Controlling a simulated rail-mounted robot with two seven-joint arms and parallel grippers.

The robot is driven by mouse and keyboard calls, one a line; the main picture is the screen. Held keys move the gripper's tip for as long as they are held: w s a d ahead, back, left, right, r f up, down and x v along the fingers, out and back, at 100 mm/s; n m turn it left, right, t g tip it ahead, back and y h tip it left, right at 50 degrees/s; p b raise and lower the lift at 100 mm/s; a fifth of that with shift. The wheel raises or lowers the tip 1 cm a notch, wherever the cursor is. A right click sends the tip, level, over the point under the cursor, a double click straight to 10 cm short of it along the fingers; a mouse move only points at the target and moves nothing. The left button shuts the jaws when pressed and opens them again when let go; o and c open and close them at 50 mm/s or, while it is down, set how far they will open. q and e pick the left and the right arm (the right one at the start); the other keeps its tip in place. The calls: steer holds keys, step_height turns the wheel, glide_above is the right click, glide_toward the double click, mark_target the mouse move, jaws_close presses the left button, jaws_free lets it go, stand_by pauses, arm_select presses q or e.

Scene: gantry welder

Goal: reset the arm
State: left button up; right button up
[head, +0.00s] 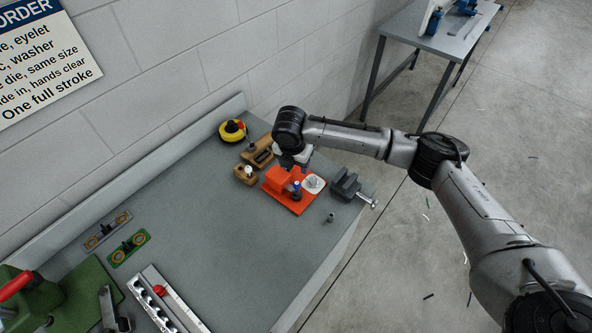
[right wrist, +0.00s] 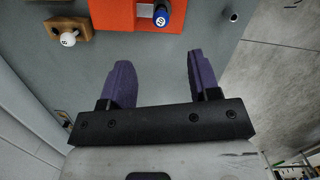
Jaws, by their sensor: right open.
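The task names no object besides the arm. My right arm (head: 345,137) reaches in from the right across the bench, with its wrist over the orange fixture (head: 285,183). My right gripper (right wrist: 159,62) is open and empty in the right wrist view, its two purple fingers apart above the grey bench top. The orange fixture (right wrist: 113,14) and a blue-bodied piece with a white numbered end (right wrist: 162,16) lie just beyond the fingertips. In the head view the fingers are mostly hidden by the wrist. My left gripper is not in view.
Near the wrist are wooden blocks (head: 246,175), a yellow-and-red button (head: 232,130), a grey vise (head: 346,184) and a small metal cylinder (head: 330,217). A green press (head: 60,300) and a metal rail (head: 165,300) stand front left. The bench middle (head: 225,235) is clear. A wall runs behind.

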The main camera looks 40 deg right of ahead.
steer(key=shift+s+a+r, duration=0.1)
steer(key=shift+a+r, duration=0.05)
steer(key=shift+r, duration=0.85)
steer(key=shift+a+r, duration=0.15)
steer(key=shift+r, duration=0.8)
